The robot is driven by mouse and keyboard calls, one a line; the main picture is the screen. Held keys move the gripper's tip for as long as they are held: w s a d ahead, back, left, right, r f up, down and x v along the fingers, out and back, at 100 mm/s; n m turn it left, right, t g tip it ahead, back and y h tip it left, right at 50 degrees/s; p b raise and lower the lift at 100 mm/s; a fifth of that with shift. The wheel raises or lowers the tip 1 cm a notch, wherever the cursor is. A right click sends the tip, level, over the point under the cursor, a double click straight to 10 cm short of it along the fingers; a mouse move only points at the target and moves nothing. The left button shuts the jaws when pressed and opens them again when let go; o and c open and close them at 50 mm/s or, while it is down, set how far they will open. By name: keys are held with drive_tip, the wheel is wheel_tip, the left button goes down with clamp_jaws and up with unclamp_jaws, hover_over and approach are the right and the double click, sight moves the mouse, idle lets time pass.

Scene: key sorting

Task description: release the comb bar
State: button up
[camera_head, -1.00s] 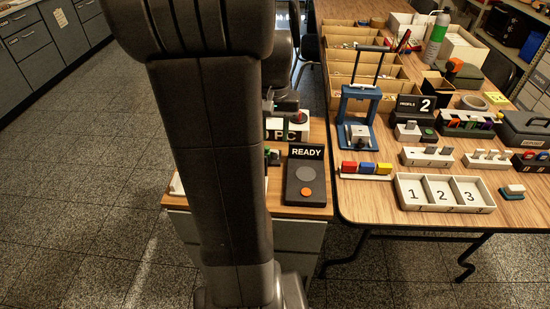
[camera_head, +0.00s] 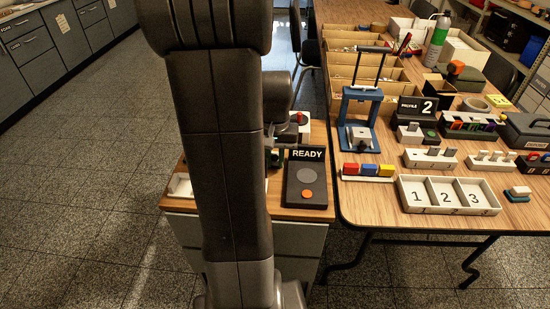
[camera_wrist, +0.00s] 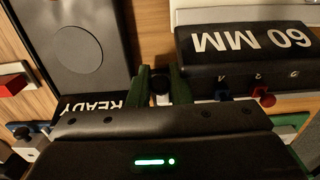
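I cannot single out the comb bar with certainty. In the wrist view, the two green fingers of my gripper (camera_wrist: 160,86) stand apart, with a small dark round part (camera_wrist: 160,84) between them. Whether they press on it cannot be told. The fingers are between the black READY panel (camera_wrist: 75,50) on the left and a black block marked 60 MM (camera_wrist: 245,52) on the right. Small blue and red pieces show under that block's near edge. In the head view my arm hides the gripper; the READY panel (camera_head: 307,183) stands on the small wooden-topped cabinet.
The large table holds a blue press frame (camera_head: 360,118), red, yellow and blue blocks (camera_head: 368,170), a white tray numbered 1 to 3 (camera_head: 448,194) and a PROFILE 2 sign (camera_head: 416,106). Floor at left is clear. A red knob (camera_head: 299,117) stands behind the READY panel.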

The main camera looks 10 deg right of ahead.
clamp_jaws()
